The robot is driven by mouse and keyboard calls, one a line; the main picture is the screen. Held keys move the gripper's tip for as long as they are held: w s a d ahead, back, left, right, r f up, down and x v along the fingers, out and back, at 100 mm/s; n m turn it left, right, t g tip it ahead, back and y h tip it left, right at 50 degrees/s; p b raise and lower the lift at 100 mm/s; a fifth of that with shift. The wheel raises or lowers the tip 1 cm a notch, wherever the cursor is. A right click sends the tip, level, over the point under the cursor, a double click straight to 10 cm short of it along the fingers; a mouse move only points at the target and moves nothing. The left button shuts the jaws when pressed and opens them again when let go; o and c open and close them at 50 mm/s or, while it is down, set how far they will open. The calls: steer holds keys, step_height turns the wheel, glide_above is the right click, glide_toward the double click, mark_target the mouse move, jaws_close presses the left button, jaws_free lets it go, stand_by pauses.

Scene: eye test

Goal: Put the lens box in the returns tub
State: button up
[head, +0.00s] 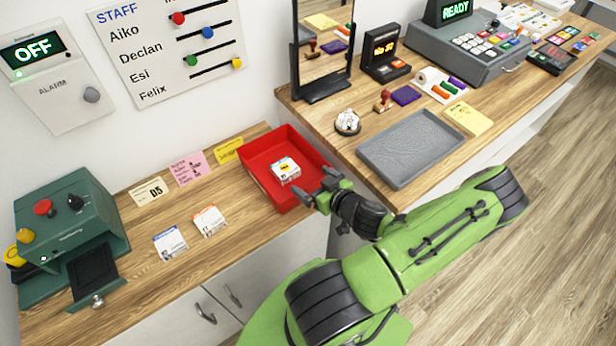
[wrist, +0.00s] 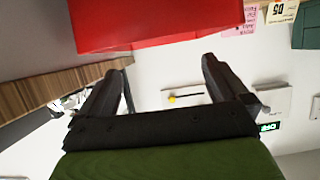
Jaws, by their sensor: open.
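A small white box with a yellow mark (head: 286,170) lies inside the red tub (head: 259,177), on its floor. I cannot read its label, so I cannot tell for sure that it is the lens box. My gripper (head: 317,186) is open and empty at the tub's right front corner, apart from the box. In the wrist view the two dark fingers (wrist: 160,75) are spread with nothing between them, and the red tub (wrist: 150,22) fills the top. The box is not visible there.
A blue-and-white box (head: 170,243) and an orange-and-white box (head: 209,221) lie on the wooden counter left of the tub. A green machine (head: 70,235) stands at far left. A grey tray (head: 410,147) and bell (head: 347,122) occupy the higher counter at right.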

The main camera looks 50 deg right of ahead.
steer(key=w+a+r+n+g+y, duration=0.2)
steer(key=a+r+n+g+y, duration=0.15)
steer(key=a, duration=0.45)
steer(key=w+a+r+n+g+y, duration=0.2)
steer(key=a+r+n+g+y, duration=0.15)
steer(key=a, duration=0.45)
steer(key=s+a+r+m+h, duration=0.1)
steer(key=s+a+r+m, duration=0.1)
steer(key=s+a+r, duration=0.3)
steer(key=s+a+r+m+h, duration=0.2)
steer(key=s+a+r, duration=0.3)
steer(key=r, duration=0.8)
steer(key=shift+a+r+g, duration=0.3)
steer(key=shift+s, duration=0.1)
